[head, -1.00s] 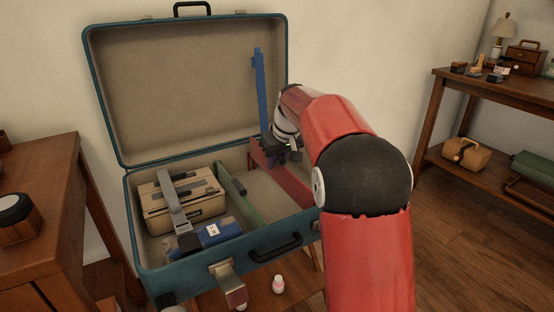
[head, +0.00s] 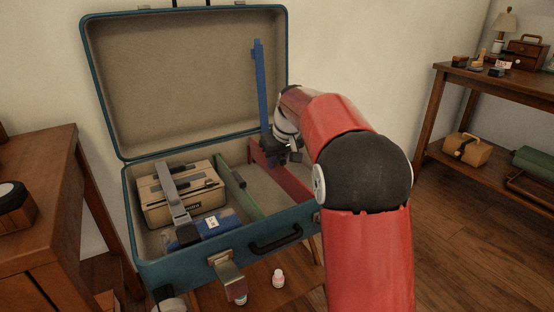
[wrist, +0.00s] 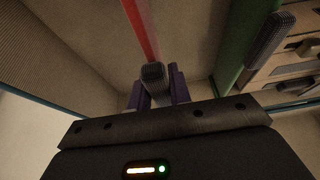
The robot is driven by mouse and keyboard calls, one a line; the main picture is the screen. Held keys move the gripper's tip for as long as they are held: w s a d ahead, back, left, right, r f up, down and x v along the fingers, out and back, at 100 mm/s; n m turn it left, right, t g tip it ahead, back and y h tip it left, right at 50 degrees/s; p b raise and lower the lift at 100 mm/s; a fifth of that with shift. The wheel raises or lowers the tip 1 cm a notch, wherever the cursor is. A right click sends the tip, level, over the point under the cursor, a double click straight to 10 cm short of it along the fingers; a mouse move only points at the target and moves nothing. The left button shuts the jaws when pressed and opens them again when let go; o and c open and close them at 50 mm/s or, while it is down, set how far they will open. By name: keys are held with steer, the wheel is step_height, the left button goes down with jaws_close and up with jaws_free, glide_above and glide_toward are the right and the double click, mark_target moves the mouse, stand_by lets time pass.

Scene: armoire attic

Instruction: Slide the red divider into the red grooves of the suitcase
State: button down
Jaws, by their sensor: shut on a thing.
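The red divider (head: 285,172) is in the right part of the open teal suitcase (head: 130,205), running from the back wall toward the front wall. My gripper (head: 291,152) is above it, shut on its grey grip tab. In the wrist view, the purple fingertips (wrist: 157,92) hold the grey tab (wrist: 154,73), and the thin red edge of the divider (wrist: 140,25) runs away from it. The red grooves are not distinguishable, so I cannot tell how the divider's ends sit in them.
A green divider (head: 242,190) stands left of the red one. A beige box (head: 155,212) with a grey strap and a blue item (head: 217,228) fill the left side. A blue bar (head: 261,85) stands upright by the lid. Wooden tables stand on both sides.

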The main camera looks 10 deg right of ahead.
steer(key=shift+f+b, duration=0.95)
steer(key=shift+f, duration=0.55)
steer(key=c, duration=1.2)
jaws_free()
steer(key=shift+p+v, duration=0.75)
steer(key=shift+v, duration=3.2)
steer(key=s+r+m+p, duration=0.1)
steer(key=s+r+p, duration=0.3)
steer(key=s, duration=0.6)
steer(key=s+f+m+t+h+p, duration=0.1)
steer(key=s+f+m+p, duration=0.1)
steer(key=s, duration=2.3)
steer(key=shift+a+f+m+p, duration=0.3)
steer(key=shift+a+f+p, duration=0.1)
steer(key=shift+p, duration=0.15)
